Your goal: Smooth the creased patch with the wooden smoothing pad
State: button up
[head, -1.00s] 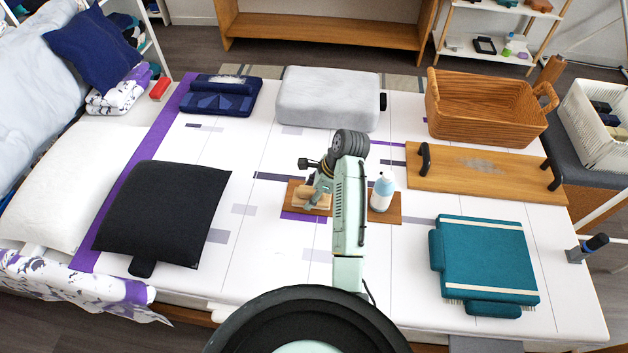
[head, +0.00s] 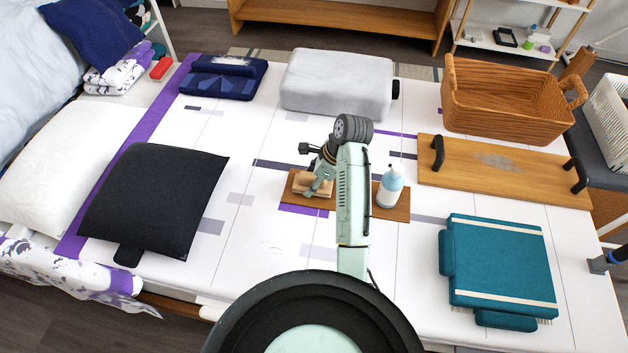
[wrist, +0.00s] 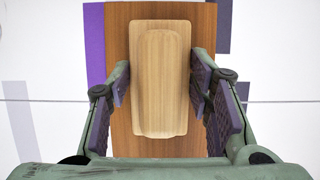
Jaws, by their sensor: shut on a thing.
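The wooden smoothing pad (head: 316,187) is a pale block with a raised grip, on a brown wooden board (head: 292,193) on the white bed cover. The wrist view shows the pad (wrist: 160,85) from above, between my fingers and over the board (wrist: 120,25). My gripper (wrist: 160,92) is shut on the pad's sides; in the head view my gripper (head: 318,186) is partly hidden by my arm. I cannot tell whether the pad still touches the board.
A white-and-blue bottle (head: 390,188) stands close right of my arm. A handled wooden board (head: 460,178), a wicker basket (head: 510,115) and a teal folded stack (head: 500,260) are to the right. A black cushion (head: 155,200) lies left.

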jog(key=shift+f, duration=0.3)
jog(key=o, duration=1.2)
jog(key=shift+f, duration=0.15)
jog(key=shift+f+b, duration=0.15)
jog(key=shift+b, duration=0.95)
jog(key=p+v, duration=0.2)
jog(key=v, duration=0.1)
jog(key=p+v, duration=0.2)
jog(key=v, duration=0.2)
jog(key=p+v, duration=0.2)
jog(key=v, duration=0.2)
jog(key=shift+w+d+r+p, duration=0.15)
jog(key=shift+w+r+p, duration=0.1)
jog(key=shift+w+p, duration=0.1)
